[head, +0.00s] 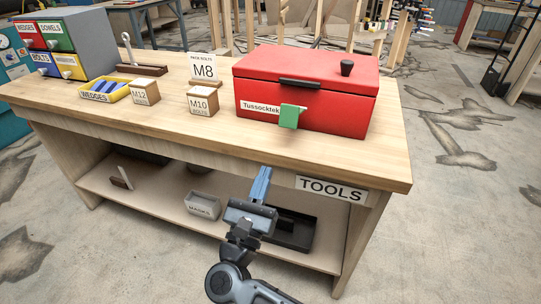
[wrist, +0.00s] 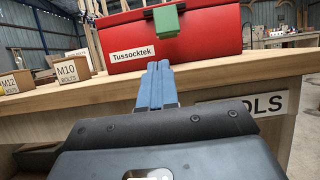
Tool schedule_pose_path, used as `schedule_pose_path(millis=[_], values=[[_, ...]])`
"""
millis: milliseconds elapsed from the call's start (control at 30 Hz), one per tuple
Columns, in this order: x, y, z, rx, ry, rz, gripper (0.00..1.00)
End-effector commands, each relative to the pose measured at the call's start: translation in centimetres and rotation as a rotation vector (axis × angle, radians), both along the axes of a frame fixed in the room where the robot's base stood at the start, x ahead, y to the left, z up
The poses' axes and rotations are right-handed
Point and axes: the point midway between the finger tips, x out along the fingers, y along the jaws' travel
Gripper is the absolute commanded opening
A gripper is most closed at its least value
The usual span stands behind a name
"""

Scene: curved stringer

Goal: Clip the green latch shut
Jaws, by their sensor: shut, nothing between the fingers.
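The green latch (head: 290,116) hangs on the front of the red Tussocktek box (head: 345,106), left of its middle. The box lid looks down on the body, with a black handle (head: 300,83) on its front and a dark knob on top. In the wrist view the green latch (wrist: 166,21) is near the top, on the front of the red box (wrist: 215,32). My gripper (head: 262,178) has its blue fingers together, empty, in front of the table edge and below the latch. The fingertips (wrist: 158,66) point up toward the latch and are apart from it in the head view.
The wooden workbench (head: 170,112) has a front edge with a TOOLS label (head: 331,188) close to my gripper. A lower shelf holds a grey bin (head: 203,205) and a black tray.

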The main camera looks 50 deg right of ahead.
Motion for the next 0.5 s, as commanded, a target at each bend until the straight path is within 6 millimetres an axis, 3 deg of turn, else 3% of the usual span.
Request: schedule_pose_path(millis=[500], values=[[2.5, -6.9, 3.6, -0.001, 0.0, -0.001, 0.0]])
